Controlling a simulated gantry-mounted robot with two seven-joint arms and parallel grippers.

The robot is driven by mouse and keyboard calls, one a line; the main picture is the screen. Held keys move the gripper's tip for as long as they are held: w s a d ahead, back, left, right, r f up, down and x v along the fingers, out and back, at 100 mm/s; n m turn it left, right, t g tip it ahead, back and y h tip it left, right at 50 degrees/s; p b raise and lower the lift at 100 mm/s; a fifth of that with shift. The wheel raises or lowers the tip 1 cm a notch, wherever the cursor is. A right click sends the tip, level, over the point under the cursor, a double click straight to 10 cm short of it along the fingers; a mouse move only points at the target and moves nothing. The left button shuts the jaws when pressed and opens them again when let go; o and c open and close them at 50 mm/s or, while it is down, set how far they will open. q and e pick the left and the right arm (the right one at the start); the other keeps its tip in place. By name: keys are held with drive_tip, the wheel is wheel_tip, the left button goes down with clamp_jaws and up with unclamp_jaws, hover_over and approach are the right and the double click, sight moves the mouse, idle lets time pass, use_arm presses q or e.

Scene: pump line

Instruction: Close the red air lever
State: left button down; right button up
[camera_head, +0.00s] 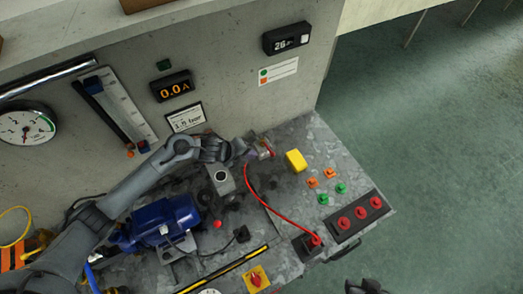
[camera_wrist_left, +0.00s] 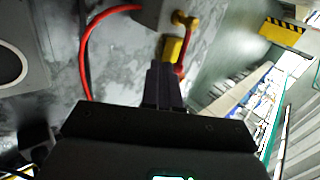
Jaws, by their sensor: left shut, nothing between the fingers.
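The red air lever (camera_head: 267,150) is small in the head view, at the tip of my left arm near the back wall. In the left wrist view the red lever (camera_wrist_left: 182,64) hangs from a brass-coloured valve fitting (camera_wrist_left: 185,20). My left gripper (camera_head: 250,150) is shut and empty. Its fingertips (camera_wrist_left: 163,68) lie just left of the lever in the wrist view; I cannot tell if they touch it. A dark part at the bottom edge of the head view looks like my right gripper (camera_head: 366,286); its jaws cannot be made out.
A red hose (camera_head: 274,211) curves across the grey bench from near the lever. A yellow block (camera_head: 295,160) stands to its right, with orange and green buttons (camera_head: 341,188) beyond. A blue motor (camera_head: 163,220) lies under my left arm. A grey box (camera_head: 221,179) stands nearby.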

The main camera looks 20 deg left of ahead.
sight(268, 148)
use_arm(q)
drive_tip(key=shift+w+d+f, duration=0.3)
drive_tip(key=shift+w+d, duration=0.15)
drive_tip(key=shift+w, duration=0.15)
drive_tip(key=shift+w+d+f, duration=0.25)
drive_tip(key=shift+w+d, duration=0.25)
drive_tip(key=shift+w, duration=0.15)
drive_tip(key=shift+w+d+f, duration=0.3)
drive_tip(key=shift+w+d, duration=0.15)
drive_tip(key=shift+w, duration=0.15)
drive_tip(key=shift+d+n+y+p, duration=0.15)
drive_tip(key=shift+n+y+p, duration=0.15)
drive_tip(key=shift+n, duration=0.1)
